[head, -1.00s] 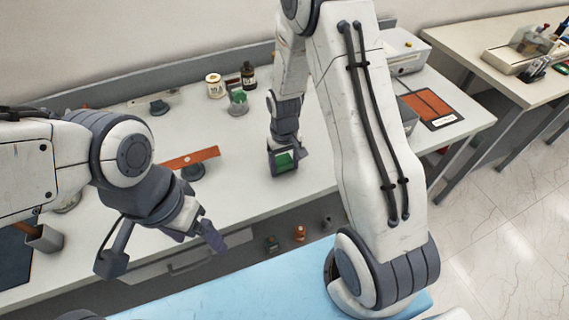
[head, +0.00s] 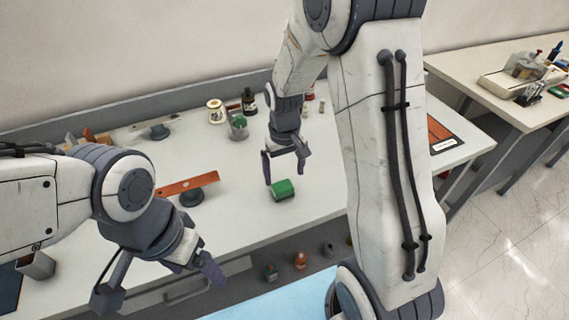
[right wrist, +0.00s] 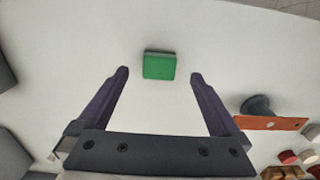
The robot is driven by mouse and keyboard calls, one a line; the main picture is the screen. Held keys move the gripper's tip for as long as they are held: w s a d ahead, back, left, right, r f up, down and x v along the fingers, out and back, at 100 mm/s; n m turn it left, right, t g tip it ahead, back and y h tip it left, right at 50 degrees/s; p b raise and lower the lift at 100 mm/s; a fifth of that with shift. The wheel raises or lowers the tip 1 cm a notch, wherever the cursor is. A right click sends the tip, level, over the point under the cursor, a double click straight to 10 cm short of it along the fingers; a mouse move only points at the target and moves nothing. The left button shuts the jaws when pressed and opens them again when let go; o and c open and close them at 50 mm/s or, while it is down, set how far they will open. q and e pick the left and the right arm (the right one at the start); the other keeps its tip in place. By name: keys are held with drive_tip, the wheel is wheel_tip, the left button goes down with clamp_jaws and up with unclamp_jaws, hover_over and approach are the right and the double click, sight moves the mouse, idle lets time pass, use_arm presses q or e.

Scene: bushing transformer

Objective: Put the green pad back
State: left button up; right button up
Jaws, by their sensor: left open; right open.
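The green pad (head: 283,190) is a small block with a green top and a darker edge. It lies on the white table in the head view and shows in the right wrist view (right wrist: 159,66) beyond my fingertips. My right gripper (head: 284,177) is open and empty, just behind and above the pad; in the right wrist view its fingers (right wrist: 159,74) are spread to either side of the pad's line. My left gripper (head: 205,265) is open and empty near the table's front edge, well left of the pad.
An orange strip on a dark round base (head: 190,196) stands left of the pad. A white jar (head: 216,110), a dark bottle (head: 248,100) and a grey cup (head: 238,128) stand at the back. The table around the pad is clear.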

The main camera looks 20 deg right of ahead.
sight(285, 189)
wheel_tip(285, 189, up, 4)
idle(0.5)
wheel_tip(285, 189, down, 13)
drive_tip(key=shift+s+r+p, duration=0.1)
drive_tip(key=shift+p, duration=0.5)
wheel_tip(285, 189, up, 3)
drive_tip(key=shift+r, duration=0.65)
drive_tip(key=shift+f, duration=0.1)
